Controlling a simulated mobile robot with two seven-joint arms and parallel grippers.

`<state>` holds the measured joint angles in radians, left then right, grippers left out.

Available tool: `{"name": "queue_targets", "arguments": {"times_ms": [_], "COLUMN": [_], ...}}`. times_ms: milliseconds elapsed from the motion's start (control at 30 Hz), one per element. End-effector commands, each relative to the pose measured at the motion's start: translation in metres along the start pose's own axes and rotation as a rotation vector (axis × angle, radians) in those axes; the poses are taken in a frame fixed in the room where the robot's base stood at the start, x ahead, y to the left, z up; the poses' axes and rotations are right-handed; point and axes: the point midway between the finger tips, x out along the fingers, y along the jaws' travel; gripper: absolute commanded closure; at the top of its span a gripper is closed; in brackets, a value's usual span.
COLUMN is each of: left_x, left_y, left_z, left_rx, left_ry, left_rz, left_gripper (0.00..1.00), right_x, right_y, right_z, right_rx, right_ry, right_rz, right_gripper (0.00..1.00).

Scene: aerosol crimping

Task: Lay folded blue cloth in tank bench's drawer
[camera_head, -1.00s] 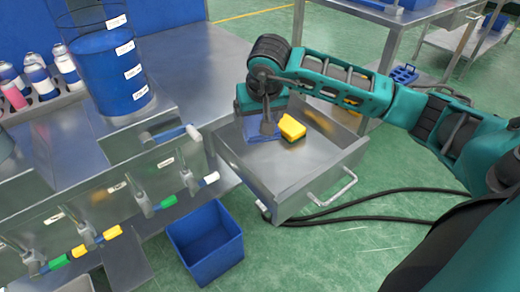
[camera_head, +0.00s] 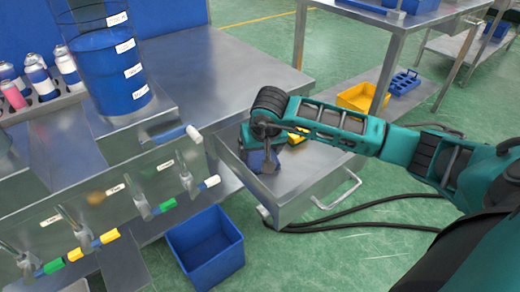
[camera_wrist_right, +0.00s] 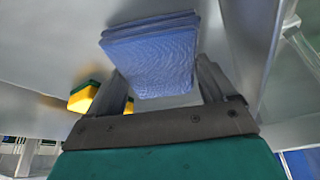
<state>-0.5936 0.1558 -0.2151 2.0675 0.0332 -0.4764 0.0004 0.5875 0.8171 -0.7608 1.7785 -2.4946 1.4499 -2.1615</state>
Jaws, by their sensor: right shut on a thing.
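The folded blue cloth (camera_head: 257,161) is a small layered stack, partly hidden by my gripper in the head view. In the wrist view the cloth (camera_wrist_right: 150,60) sits between the two fingers. My right gripper (camera_head: 266,163) is shut on it, pointing down inside the open steel drawer (camera_head: 292,208) of the tank bench (camera_head: 245,70). I cannot tell whether the cloth touches the drawer floor. My left gripper is not in view.
A yellow and green sponge (camera_wrist_right: 84,96) lies in the drawer beside the cloth; my arm partly covers it in the head view. A blue bin (camera_head: 205,245) stands on the floor left of the drawer. Black hoses (camera_head: 380,224) run across the floor at right.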

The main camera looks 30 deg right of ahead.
Motion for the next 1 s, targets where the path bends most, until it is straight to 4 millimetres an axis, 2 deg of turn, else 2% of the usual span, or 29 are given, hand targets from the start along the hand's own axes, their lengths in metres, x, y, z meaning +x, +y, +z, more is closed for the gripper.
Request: {"name": "queue_targets", "arguments": {"times_ms": [67,100,233,567,667,1000], "left_x": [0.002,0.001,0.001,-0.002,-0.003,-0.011], "left_y": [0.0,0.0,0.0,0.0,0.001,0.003], "left_z": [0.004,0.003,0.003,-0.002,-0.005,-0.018], "left_rx": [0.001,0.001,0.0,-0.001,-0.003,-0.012], "left_ry": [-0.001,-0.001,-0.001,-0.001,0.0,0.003], "left_rz": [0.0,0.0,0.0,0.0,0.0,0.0], "left_gripper": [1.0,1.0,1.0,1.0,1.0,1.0], "right_x": [0.004,0.003,0.002,-0.003,-0.017,-0.09], "right_y": [0.0,0.0,0.0,0.0,0.0,0.0], "right_z": [0.001,0.001,0.001,-0.001,-0.002,-0.002], "right_rx": [-0.001,-0.001,0.0,0.0,-0.002,-0.002], "right_ry": [0.001,0.001,0.0,-0.001,0.004,0.004], "right_rz": [0.0,0.0,0.0,0.0,-0.001,0.0], "right_gripper": [0.45,0.13,0.01,0.0,0.0,0.0]}}
